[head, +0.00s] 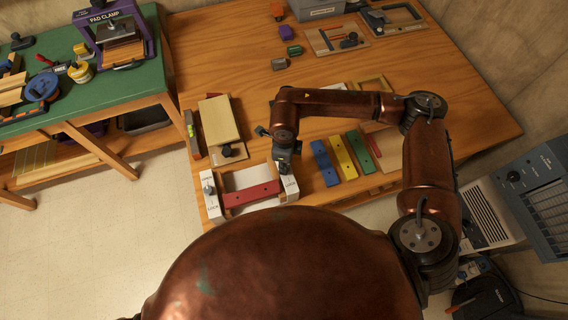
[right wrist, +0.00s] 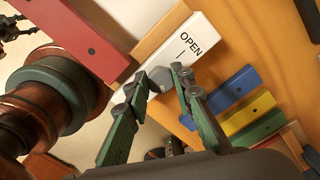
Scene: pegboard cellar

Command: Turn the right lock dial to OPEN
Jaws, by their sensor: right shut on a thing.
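The right lock block (head: 292,192) is white and stands at the right end of a red bar (head: 252,194). In the right wrist view the block (right wrist: 203,28) shows the word OPEN and a short line mark beside a grey dial (right wrist: 158,78). My right gripper (head: 284,166) is over this block. In the right wrist view its fingertips (right wrist: 158,76) are shut on the dial, one on each side. I cannot tell which way the dial points. The left lock block (head: 211,207), with its own grey dial (head: 208,189), stands at the bar's left end. My left gripper is not in view.
Blue (head: 324,163), yellow (head: 343,158) and green (head: 359,151) bars lie just right of the lock. A wooden board (head: 218,120) lies behind it on the left. A green-topped bench (head: 110,85) with tools stands at the left.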

